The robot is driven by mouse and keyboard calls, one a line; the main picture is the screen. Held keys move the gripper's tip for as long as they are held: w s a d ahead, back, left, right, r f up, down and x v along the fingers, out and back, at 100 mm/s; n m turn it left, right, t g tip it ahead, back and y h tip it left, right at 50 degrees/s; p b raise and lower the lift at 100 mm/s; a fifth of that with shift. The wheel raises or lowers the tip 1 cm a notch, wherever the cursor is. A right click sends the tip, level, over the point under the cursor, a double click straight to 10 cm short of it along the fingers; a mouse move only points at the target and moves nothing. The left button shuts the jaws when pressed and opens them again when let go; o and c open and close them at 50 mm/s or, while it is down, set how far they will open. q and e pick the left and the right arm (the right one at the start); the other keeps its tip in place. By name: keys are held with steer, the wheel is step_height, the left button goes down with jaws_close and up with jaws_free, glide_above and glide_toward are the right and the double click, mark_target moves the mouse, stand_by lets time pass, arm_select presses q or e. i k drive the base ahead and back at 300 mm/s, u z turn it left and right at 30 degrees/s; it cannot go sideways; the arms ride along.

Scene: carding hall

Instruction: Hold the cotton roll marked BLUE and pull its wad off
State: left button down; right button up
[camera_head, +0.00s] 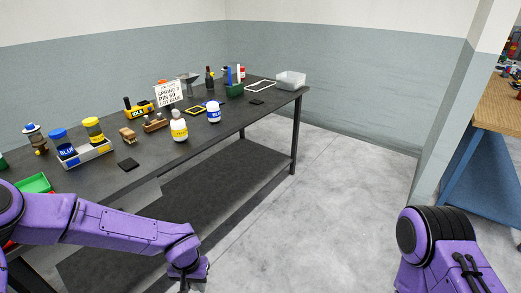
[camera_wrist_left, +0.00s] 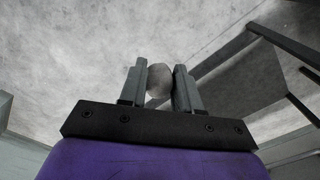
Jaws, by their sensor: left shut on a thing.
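A white cotton roll with a blue label (camera_head: 213,113) stands upright on the dark table (camera_head: 262,112). A similar roll with a yellow label (camera_head: 180,129) stands to its left, with a pale knob on top. My left gripper (camera_head: 188,275) is low in front of the table, over the floor and apart from both rolls. In the left wrist view its two fingers (camera_wrist_left: 159,78) are shut on a round pale grey-white thing (camera_wrist_left: 159,90), which looks like a cotton wad. My right gripper is out of view; only part of the right arm shows.
A tray (camera_head: 92,154) holds a blue and a yellow canister. The floor right of the table is clear.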

mark_target(213, 113)
steer(key=z, duration=0.7)
steer(key=i, duration=1.65)
steer(key=u, duration=0.75)
steer(key=i, duration=0.7)
steer(key=u, duration=0.55)
